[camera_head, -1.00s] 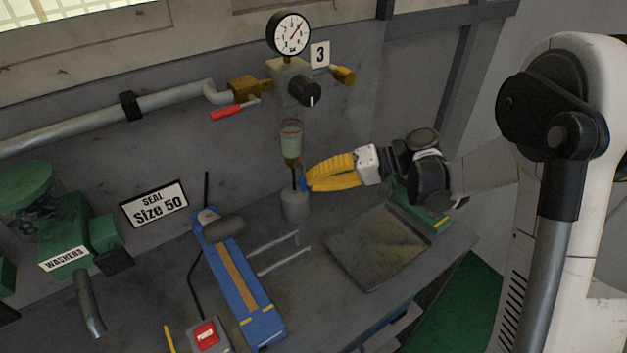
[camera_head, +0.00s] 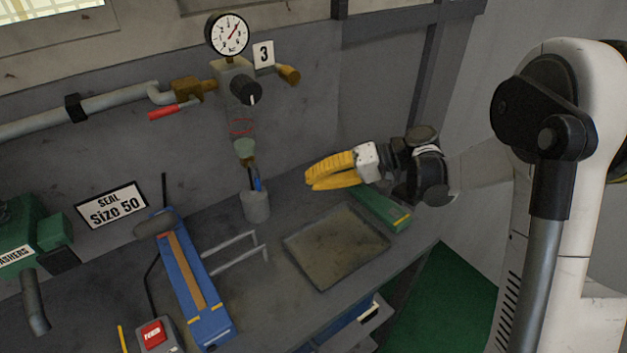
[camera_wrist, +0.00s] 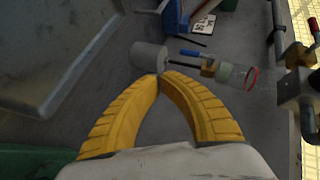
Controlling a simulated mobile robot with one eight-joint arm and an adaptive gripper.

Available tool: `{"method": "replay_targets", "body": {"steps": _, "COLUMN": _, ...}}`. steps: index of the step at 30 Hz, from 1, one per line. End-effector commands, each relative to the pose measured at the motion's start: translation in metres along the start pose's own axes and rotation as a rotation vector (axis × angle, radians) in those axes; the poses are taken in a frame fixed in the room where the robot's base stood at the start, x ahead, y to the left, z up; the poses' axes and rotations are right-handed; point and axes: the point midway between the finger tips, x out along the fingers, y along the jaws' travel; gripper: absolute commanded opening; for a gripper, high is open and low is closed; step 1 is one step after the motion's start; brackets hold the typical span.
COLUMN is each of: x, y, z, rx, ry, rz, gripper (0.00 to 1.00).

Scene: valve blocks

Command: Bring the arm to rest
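My gripper (camera_head: 308,178) has yellow ribbed fingers and is in the air above the workbench, to the right of the filter assembly in the head view. In the wrist view the fingertips of my gripper (camera_wrist: 161,76) meet, with nothing visible between them. The arm reaches in from the right at about mid-height. The grey cup (camera_head: 256,207) stands on the bench, left of and below the fingers and apart from them in the head view. A blue-tipped item stands in it.
The filter bowl (camera_head: 243,128) hangs below a gauge (camera_head: 228,34) on the wall pipe. A shallow metal tray (camera_head: 335,245) lies on the bench below my gripper, beside a green box (camera_head: 380,208). A blue sealer (camera_head: 190,275) and a red-buttoned box (camera_head: 153,333) stand at left.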

Motion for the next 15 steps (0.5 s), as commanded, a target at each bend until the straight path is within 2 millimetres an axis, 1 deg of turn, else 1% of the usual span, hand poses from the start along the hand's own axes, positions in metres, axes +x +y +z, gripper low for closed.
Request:
{"method": "replay_targets", "body": {"steps": 10, "x": -0.001, "y": -0.002, "z": 0.001, "rx": 0.002, "ry": 0.002, "rz": 0.011, "gripper": 0.0}}
{"method": "replay_targets", "body": {"steps": 13, "x": -0.006, "y": -0.009, "z": 0.005, "rx": 0.013, "ry": 0.01, "rz": 0.063, "gripper": 0.0}}
{"method": "replay_targets", "body": {"steps": 15, "x": -0.012, "y": -0.016, "z": 0.013, "rx": 0.027, "ry": 0.022, "rz": 0.133, "gripper": 0.0}}
